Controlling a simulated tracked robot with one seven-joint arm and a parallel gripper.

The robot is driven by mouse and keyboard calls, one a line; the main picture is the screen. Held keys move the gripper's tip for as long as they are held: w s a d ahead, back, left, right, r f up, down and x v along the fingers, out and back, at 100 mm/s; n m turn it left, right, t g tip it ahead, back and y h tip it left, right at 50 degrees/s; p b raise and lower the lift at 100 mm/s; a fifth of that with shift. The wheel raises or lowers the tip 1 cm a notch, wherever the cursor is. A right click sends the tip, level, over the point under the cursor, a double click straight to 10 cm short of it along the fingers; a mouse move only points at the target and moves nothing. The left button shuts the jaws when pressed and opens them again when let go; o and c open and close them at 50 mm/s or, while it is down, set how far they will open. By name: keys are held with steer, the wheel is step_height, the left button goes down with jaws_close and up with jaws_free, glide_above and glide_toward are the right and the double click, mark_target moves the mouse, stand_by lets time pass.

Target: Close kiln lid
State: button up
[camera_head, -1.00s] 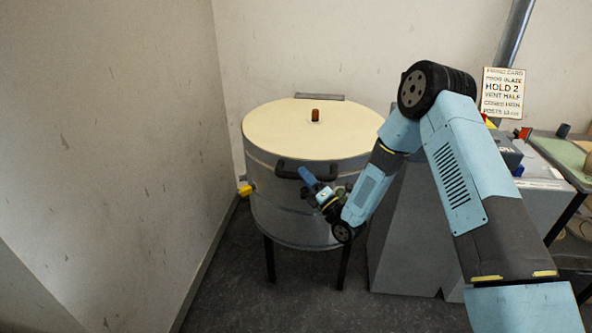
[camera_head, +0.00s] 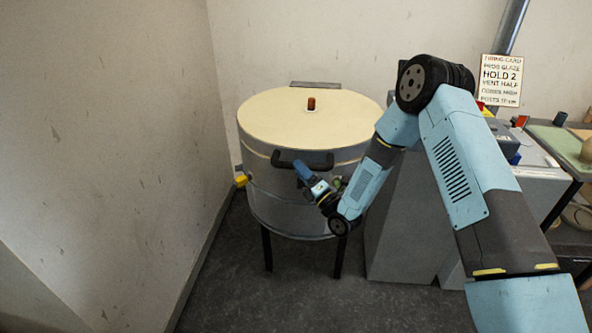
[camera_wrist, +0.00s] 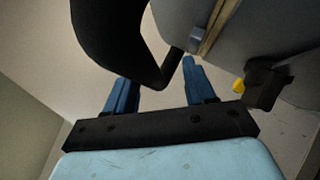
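The kiln (camera_head: 290,203) is a grey metal drum on dark legs. Its pale round lid (camera_head: 275,112) lies flat on the drum with no visible gap. A black bar handle (camera_head: 284,164) sticks out from the lid's front. My gripper (camera_head: 300,170) is at this handle, its blue fingers at the middle of the bar. In the wrist view my gripper (camera_wrist: 160,80) has its two blue fingers spread apart. The handle (camera_wrist: 110,40) looms close there, its bend reaching between the fingertips. No firm hold shows, and I cannot tell whether they touch.
A yellow piece (camera_head: 240,181) sticks out at the kiln's left side. A wall stands close on the left. A grey cabinet (camera_head: 402,225) is right of the kiln, and a green-topped table (camera_head: 560,143) is at far right. A sign (camera_head: 501,80) hangs behind.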

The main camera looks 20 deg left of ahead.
steer(key=shift+r, duration=0.1)
stand_by(0.3)
steer(key=v, duration=1.3)
steer(key=shift+s+d+f, duration=0.2)
steer(key=shift+d, duration=0.1)
